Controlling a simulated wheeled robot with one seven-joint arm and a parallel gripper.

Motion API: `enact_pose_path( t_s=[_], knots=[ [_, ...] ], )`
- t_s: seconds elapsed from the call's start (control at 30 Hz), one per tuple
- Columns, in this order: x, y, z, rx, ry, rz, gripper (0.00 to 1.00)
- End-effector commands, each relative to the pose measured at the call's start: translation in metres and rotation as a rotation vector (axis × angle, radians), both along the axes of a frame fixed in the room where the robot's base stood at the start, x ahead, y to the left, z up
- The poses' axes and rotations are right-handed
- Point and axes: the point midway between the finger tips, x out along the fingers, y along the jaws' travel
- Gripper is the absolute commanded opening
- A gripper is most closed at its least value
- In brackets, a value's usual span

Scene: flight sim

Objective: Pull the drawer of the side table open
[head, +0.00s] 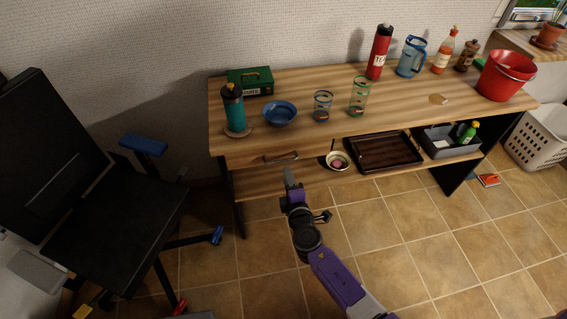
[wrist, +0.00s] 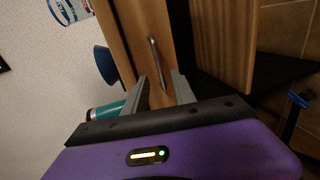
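The wooden side table (head: 303,138) stands against the wall. Its drawer front (head: 252,162) is under the top at the left and looks flush, with a metal bar handle (head: 281,159). In the wrist view the handle (wrist: 155,62) lies just beyond my fingertips, roughly in line with the gap between them. My gripper (head: 289,172) is in front of the drawer, close to the handle. In the wrist view my gripper (wrist: 160,84) has its two fingers apart with nothing between them. I see no contact with the handle.
A teal bottle (head: 233,108), a blue bowl (head: 280,113) and glasses stand on the top above the drawer. A white bowl (head: 337,161) and a dark tray (head: 384,152) sit on the lower shelf. A black chair (head: 95,190) stands at left. The tiled floor in front is mostly clear.

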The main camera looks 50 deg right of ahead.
Motion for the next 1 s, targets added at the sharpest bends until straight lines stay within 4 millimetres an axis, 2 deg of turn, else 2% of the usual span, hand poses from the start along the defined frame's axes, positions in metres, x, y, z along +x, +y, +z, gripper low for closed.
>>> enact_pose_path(
  t_s=[0.5, 0.7, 0.97, 1.0],
  knots=[
    [0.056, -0.038, -0.013, -0.010, 0.000, 0.000, 0.32],
    [0.064, -0.044, -0.015, -0.008, 0.001, -0.001, 0.32],
    [0.065, -0.044, -0.015, -0.008, 0.001, -0.001, 0.32],
    [0.065, -0.044, -0.015, -0.008, 0.001, -0.001, 0.24]
  ],
)
